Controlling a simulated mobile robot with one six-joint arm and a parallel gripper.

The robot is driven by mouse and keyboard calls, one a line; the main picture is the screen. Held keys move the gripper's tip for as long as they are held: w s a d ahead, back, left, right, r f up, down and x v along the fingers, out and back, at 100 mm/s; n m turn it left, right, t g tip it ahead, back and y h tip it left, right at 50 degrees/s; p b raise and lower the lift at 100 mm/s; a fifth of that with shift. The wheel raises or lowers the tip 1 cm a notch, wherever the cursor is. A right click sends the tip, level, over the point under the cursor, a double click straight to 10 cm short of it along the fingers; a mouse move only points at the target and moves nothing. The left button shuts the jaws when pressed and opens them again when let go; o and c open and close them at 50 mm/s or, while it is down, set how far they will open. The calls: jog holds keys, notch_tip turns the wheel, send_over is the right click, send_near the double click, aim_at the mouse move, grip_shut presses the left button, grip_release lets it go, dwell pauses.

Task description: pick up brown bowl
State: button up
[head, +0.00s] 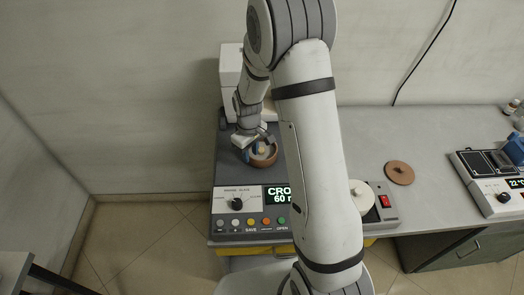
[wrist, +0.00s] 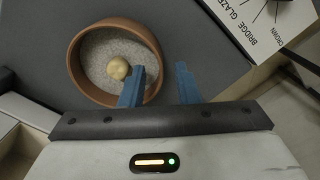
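The brown bowl (wrist: 74,66) shows in the wrist view at upper left, with a grey speckled inside and a small round tan lump (wrist: 118,68) in it. In the head view the bowl (head: 265,163) sits upright on the dark top of a machine, partly covered by my gripper (head: 256,146). In the wrist view my gripper (wrist: 159,67) is open, its blue fingers apart. The left finger overlaps the bowl's inside and the right finger is outside, with the rim's right side between them. I cannot tell whether either finger touches the bowl.
The machine's front panel (head: 235,205) has a knob, several buttons and a lit display. A white upright block (head: 232,65) stands behind the bowl. To the right are a white disc (head: 361,195), a brown round lid-like piece (head: 399,173) and another device (head: 482,187) on the bench.

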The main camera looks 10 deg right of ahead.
jog(key=shift+f, duration=0.8)
grip_shut()
